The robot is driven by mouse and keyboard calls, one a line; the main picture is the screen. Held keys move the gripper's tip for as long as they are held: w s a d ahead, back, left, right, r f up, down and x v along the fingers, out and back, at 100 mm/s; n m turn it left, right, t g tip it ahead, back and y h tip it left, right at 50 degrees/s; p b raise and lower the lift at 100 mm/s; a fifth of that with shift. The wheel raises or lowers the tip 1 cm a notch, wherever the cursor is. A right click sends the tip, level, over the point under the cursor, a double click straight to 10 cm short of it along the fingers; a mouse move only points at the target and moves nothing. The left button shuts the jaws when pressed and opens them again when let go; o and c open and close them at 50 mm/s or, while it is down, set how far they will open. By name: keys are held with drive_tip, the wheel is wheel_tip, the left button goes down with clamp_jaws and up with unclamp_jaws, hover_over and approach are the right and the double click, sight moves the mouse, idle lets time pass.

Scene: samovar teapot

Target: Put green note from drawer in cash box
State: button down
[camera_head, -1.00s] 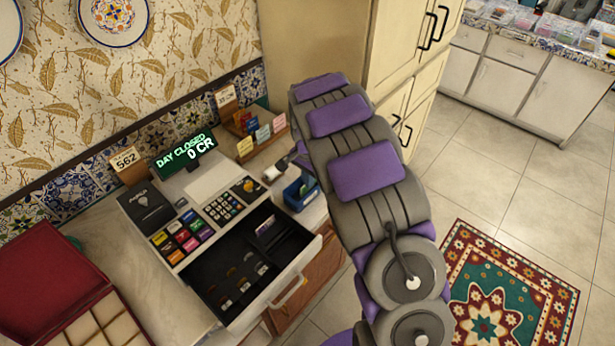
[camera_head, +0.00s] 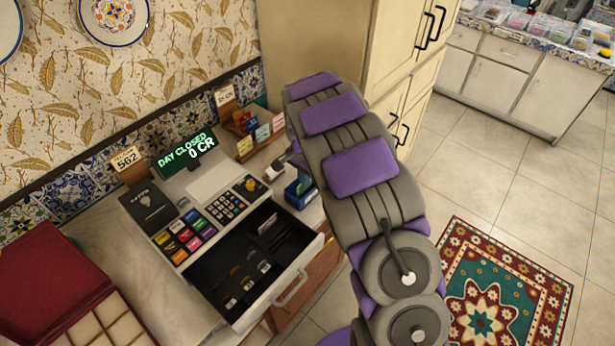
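The cash register's drawer (camera_head: 284,286) is pulled open. A pale purple note (camera_head: 268,224) lies at its back, and several coins show in front. I cannot make out a green note in the drawer. An open red box (camera_head: 45,275) with cream compartments stands at the lower left; I cannot tell whether it is the cash box. My arm rises on the right of the drawer and bends over at the top. A small grey and purple part at its left edge may belong to my gripper, mostly hidden behind the arm. Its fingers cannot be made out.
The register's screen (camera_head: 186,152) reads DAY CLOSED, 0 CR. A card holder (camera_head: 262,138) stands behind, and a small blue container (camera_head: 300,190) stands right of the drawer. A tall cabinet (camera_head: 325,40) is behind my arm. A patterned rug (camera_head: 500,300) lies on the tiled floor.

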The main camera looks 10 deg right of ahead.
drive_tip(key=shift+a, duration=0.35)
drive_tip(key=shift+d+p, duration=0.3)
drive_tip(key=shift+d, duration=0.9)
drive_tip(key=shift+a, duration=0.75)
drive_tip(key=c, duration=1.7)
unclamp_jaws()
drive_tip(key=o, duration=0.4)
drive_tip(key=shift+d, duration=0.6)
drive_tip(key=o, duration=0.4)
drive_tip(key=shift+a, duration=0.5)
drive_tip(key=shift+d, duration=0.15)
drive_tip(key=shift+d, duration=0.25)
